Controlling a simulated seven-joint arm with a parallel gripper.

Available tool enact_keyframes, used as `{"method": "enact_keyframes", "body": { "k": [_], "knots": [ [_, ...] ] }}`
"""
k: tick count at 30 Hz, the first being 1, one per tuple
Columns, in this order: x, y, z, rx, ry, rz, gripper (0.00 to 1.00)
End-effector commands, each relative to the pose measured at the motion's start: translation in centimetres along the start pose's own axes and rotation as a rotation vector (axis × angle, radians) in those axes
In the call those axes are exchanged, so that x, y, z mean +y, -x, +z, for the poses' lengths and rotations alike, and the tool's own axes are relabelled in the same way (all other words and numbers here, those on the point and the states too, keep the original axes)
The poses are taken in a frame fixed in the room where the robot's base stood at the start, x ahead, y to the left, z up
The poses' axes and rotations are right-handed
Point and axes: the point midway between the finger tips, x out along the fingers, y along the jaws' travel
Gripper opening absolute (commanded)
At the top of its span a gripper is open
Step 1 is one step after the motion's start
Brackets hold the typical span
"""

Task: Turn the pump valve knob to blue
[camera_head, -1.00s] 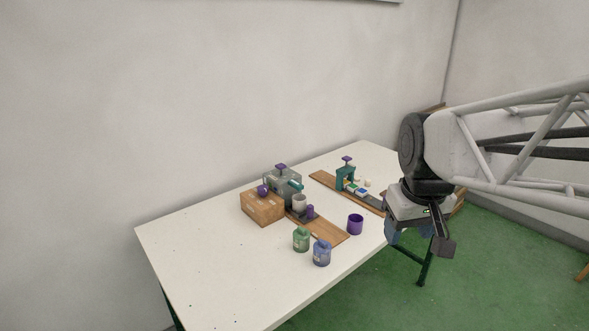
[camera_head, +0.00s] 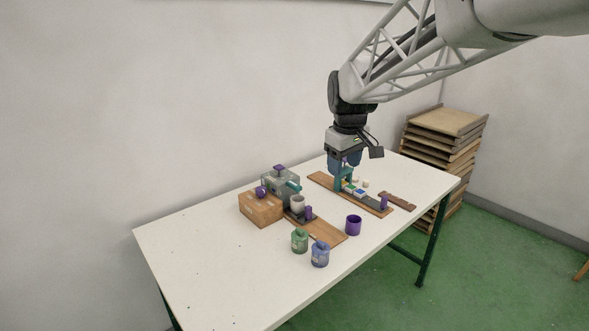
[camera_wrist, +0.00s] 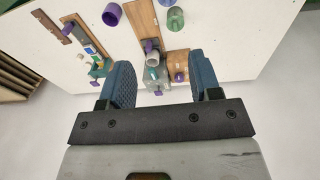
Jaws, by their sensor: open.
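A grey pump-like machine (camera_head: 285,187) with a teal spout stands at the back of the table, with a purple knob (camera_head: 279,168) on top. A wooden box (camera_head: 262,208) beside it carries another purple knob (camera_head: 261,191). I cannot tell for sure which is the valve knob or what its setting is. My gripper (camera_head: 343,168) points down over the teal press (camera_head: 346,182), right of the machine, partly hiding it. In the wrist view my gripper (camera_wrist: 162,68) has its blue fingers wide apart and empty; the machine (camera_wrist: 156,77) shows between them.
A white cup (camera_head: 298,203) stands under the spout. A green jar (camera_head: 299,241), a blue jar (camera_head: 320,254) and a purple cup (camera_head: 353,225) stand near the front edge. The table's left part (camera_head: 205,250) is clear. Stacked wooden trays (camera_head: 445,140) stand beyond the right end.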

Motion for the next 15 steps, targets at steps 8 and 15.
{"method": "enact_keyframes", "body": {
  "k": [8, 15],
  "knots": [
    [1.3, -2.4, -7.0, -0.015, 0.135, -0.016, 0.58],
    [1.9, -4.9, -12.9, -0.025, 0.253, -0.029, 0.58]
  ]
}}
